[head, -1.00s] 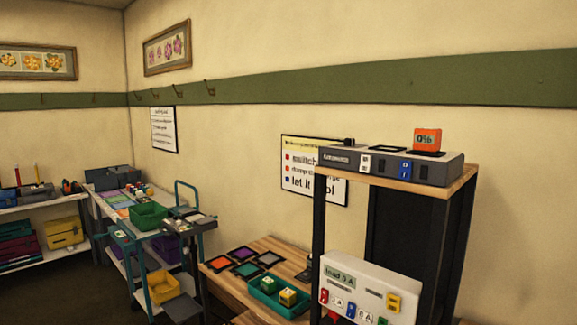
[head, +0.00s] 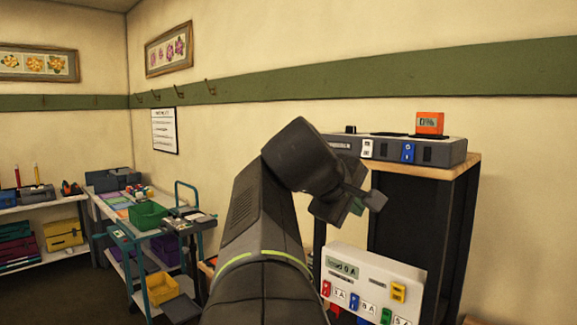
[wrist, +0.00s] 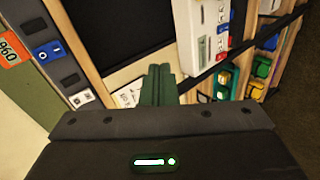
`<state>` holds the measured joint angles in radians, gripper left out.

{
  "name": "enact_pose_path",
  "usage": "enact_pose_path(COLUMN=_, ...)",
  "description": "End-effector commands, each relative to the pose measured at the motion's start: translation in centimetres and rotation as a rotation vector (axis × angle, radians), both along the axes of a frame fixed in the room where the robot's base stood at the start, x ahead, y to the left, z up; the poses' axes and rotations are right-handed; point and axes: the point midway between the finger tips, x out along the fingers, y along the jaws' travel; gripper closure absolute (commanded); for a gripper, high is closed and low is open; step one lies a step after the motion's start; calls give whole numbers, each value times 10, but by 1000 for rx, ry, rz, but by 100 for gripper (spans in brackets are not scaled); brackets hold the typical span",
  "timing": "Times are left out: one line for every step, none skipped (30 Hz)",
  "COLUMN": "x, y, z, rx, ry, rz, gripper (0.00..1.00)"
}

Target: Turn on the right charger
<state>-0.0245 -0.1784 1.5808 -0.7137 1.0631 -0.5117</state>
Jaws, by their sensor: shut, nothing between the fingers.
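A grey charger unit (head: 440,150) lies on top of the wooden shelf. Its front has a white rocker switch (head: 367,148) on the left and a blue rocker switch (head: 407,152) on the right. An orange block reading 0% (head: 430,123) sits on its right part. The wrist view shows the blue switch (wrist: 47,50), the white switch (wrist: 82,98) and part of the orange block (wrist: 9,45) at left. My gripper (head: 368,199) is shut and empty, below and in front of the charger, apart from it. I cannot tell which way the switches are set.
A white load panel (head: 375,275) with coloured plugs stands below the shelf (head: 462,170). My arm covers most of the wooden table to the left. A trolley (head: 150,250) with bins stands further left. The wall and air right of the shelf are clear.

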Motion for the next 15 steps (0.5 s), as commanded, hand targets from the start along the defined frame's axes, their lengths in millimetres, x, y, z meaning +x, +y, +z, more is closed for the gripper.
enact_pose_path(x=0, y=-4, z=21, rx=-52, ry=-27, rz=5, gripper=100)
enact_pose_path(x=0, y=-6, z=35, rx=-85, ry=-37, rz=6, gripper=100)
enact_pose_path(x=-2, y=-9, z=52, rx=-125, ry=-50, rz=7, gripper=100)
enact_pose_path(x=-4, y=-11, z=63, rx=-151, ry=-59, rz=8, gripper=100)
enact_pose_path(x=-5, y=-13, z=74, rx=-176, ry=-67, rz=7, gripper=100)
enact_pose_path(x=-8, y=-15, z=87, rx=-206, ry=-76, rz=5, gripper=100)
enact_pose_path(x=-10, y=-16, z=95, rx=-224, ry=-81, rz=4, gripper=100)
enact_pose_path(x=-11, y=-17, z=102, rx=-240, ry=-85, rz=2, gripper=100)
enact_pose_path(x=-14, y=-18, z=110, rx=-260, ry=-90, rz=-1, gripper=100)
enact_pose_path(x=-15, y=-19, z=115, rx=-269, ry=-93, rz=-3, gripper=100)
enact_pose_path(x=-16, y=-19, z=119, rx=-278, ry=-95, rz=-4, gripper=100)
enact_pose_path(x=-17, y=-20, z=123, rx=-287, ry=-96, rz=-5, gripper=100)
enact_pose_path(x=-18, y=-20, z=125, rx=-293, ry=-97, rz=-6, gripper=100)
enact_pose_path(x=-18, y=-20, z=126, rx=-295, ry=-98, rz=-7, gripper=100)
enact_pose_path(x=-18, y=-21, z=127, rx=-298, ry=-98, rz=-7, gripper=100)
